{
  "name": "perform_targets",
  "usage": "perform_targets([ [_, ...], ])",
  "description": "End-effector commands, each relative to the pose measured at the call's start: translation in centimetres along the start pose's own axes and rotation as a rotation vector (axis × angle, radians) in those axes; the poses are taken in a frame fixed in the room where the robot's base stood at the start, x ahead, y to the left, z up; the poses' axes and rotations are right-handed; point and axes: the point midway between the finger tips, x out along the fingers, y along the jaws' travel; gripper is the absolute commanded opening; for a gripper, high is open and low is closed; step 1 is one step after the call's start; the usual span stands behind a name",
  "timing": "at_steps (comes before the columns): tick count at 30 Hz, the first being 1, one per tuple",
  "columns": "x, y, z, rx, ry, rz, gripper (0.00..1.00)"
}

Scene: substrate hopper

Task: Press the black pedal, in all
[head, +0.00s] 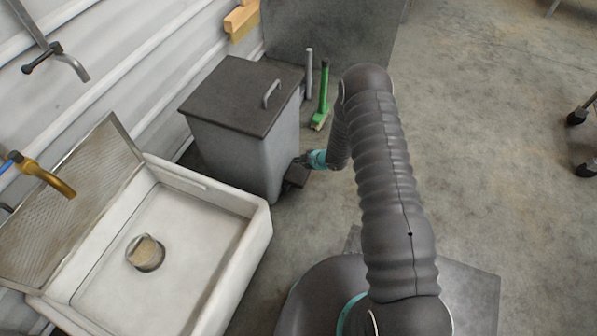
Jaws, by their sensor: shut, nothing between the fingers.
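The hopper (243,152) is a grey bin with a dark, flat lid (238,88) that lies closed and carries a metal handle. The black pedal (293,181) sticks out low at the right side of the bin, near the floor. My gripper (299,162) is small in the head view, beside the bin's lower right corner. It is shut and empty, and its tips appear right over or at the pedal. I cannot tell whether they touch it or how far the pedal is down.
A dark panel (335,30) is at the back.

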Motion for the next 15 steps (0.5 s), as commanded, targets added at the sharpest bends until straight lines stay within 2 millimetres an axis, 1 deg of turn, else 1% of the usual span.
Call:
perform_targets([
  [1,0.7,-0.5,0.5,0.000,0.000,0.000,0.00],
  [6,2.2,-1.5,1.6,-0.001,0.000,0.001,0.00],
  [15,3.0,-2.1,2.2,-0.001,0.000,0.001,0.00],
])
